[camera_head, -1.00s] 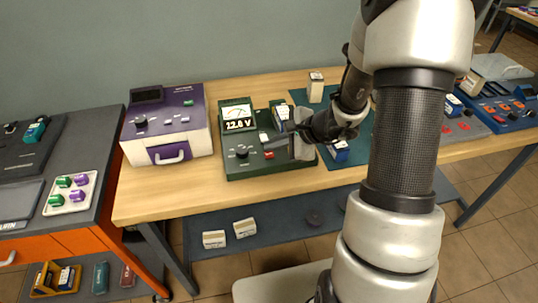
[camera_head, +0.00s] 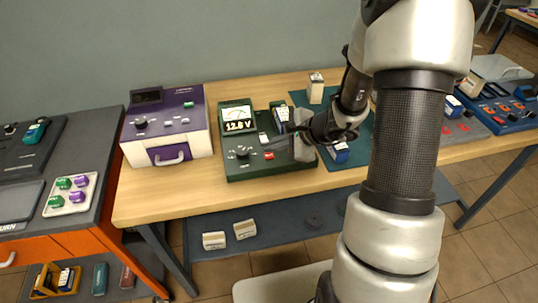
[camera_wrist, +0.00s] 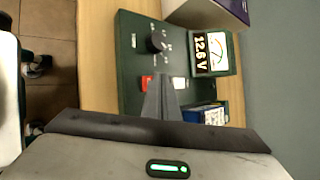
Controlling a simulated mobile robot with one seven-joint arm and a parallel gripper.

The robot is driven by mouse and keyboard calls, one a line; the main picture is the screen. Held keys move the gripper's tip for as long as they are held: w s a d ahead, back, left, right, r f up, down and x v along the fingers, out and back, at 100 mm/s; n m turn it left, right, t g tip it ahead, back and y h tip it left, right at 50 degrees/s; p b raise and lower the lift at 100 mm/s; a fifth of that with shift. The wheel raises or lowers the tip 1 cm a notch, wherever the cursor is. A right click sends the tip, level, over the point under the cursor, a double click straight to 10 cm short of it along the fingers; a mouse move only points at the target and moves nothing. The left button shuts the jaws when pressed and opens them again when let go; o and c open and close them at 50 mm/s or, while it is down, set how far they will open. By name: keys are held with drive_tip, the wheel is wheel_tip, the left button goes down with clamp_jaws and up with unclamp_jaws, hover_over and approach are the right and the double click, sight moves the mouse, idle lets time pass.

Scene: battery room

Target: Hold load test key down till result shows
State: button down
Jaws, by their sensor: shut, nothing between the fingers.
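The dark green tester (camera_head: 238,170) stands on the wooden bench, and its lit display (camera_head: 238,121) reads 12.6 V. It also shows in the wrist view (camera_wrist: 133,95), with a black dial (camera_wrist: 156,42), a red key (camera_wrist: 146,82) and a white key (camera_wrist: 180,83). A blue and white battery (camera_wrist: 207,113) sits in its bay, partly hidden by my gripper. My gripper (camera_wrist: 160,77) is shut and empty, its tips over the panel between the red and white keys. I cannot tell which is the load test key or whether the tips touch one.
A purple and white case (camera_head: 168,135) stands left of the tester. A teal mat (camera_head: 335,160) with small boxed batteries lies to the right, partly behind my arm. Bare wood lies in front of the tester. A tray (camera_head: 70,205) of green and purple pieces is at far left.

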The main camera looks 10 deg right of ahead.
sight(273, 157)
drive_tip(key=shift+f, duration=0.15)
idle(0.6)
drive_tip(key=shift+f+b, duration=0.3)
drive_tip(key=shift+b, duration=0.45)
drive_tip(key=shift+f+b, duration=0.35)
drive_tip(key=shift+b, duration=0.15)
idle(0.3)
drive_tip(key=shift+r, duration=0.15)
idle(2.8)
drive_tip(key=shift+r+p, duration=0.45)
drive_tip(key=shift+r, duration=0.15)
drive_tip(key=shift+r+p, duration=1.7)
drive_tip(key=shift+r, duration=0.85)
